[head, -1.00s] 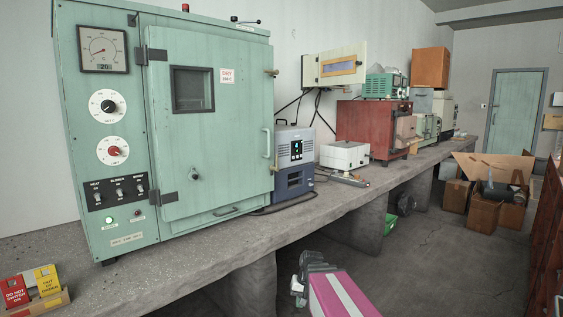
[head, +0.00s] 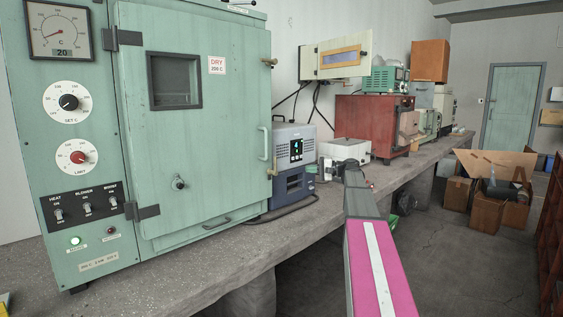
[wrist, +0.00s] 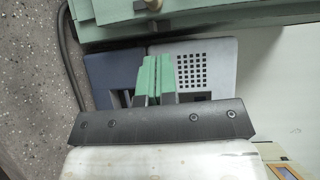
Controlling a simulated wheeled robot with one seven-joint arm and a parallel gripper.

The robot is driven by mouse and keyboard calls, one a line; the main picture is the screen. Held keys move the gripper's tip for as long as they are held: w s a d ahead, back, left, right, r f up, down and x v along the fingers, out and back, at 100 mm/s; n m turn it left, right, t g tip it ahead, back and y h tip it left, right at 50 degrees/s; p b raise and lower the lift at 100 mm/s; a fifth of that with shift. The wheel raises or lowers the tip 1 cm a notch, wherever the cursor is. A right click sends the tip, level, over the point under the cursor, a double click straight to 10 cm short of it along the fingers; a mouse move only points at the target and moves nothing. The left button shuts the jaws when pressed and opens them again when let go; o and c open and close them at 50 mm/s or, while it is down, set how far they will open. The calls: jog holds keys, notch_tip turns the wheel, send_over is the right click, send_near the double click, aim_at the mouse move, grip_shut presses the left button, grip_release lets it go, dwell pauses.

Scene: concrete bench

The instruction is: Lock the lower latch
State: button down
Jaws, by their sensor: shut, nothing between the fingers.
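The green oven (head: 215,130) stands on the bench at left with its door against the body. The lower latch (head: 272,168) is a small brass piece at the door's right edge, below the handle; its exact turn is too small to tell.
The upper latch (head: 269,62) and the vertical door handle (head: 264,143) lie on the same door edge. The blue-grey device (head: 293,160) stands close to the oven's right side. A white box (head: 343,150) and a red cabinet (head: 370,125) stand farther along the bench.

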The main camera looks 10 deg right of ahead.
jog(key=r, duration=0.1)
jog(key=w+d+r, duration=0.1)
jog(key=y, duration=0.1)
jog(key=shift+w+d+r, duration=0.2)
jog(key=shift+d+r, duration=0.05)
jog(key=shift+r, duration=0.15)
jog(key=shift+a, duration=0.15)
jog(key=s+a+x, duration=0.1)
jog(key=s+x, duration=0.1)
jog(key=x, duration=1)
jog(key=shift+s+a, duration=0.15)
jog(key=shift+a, duration=0.1)
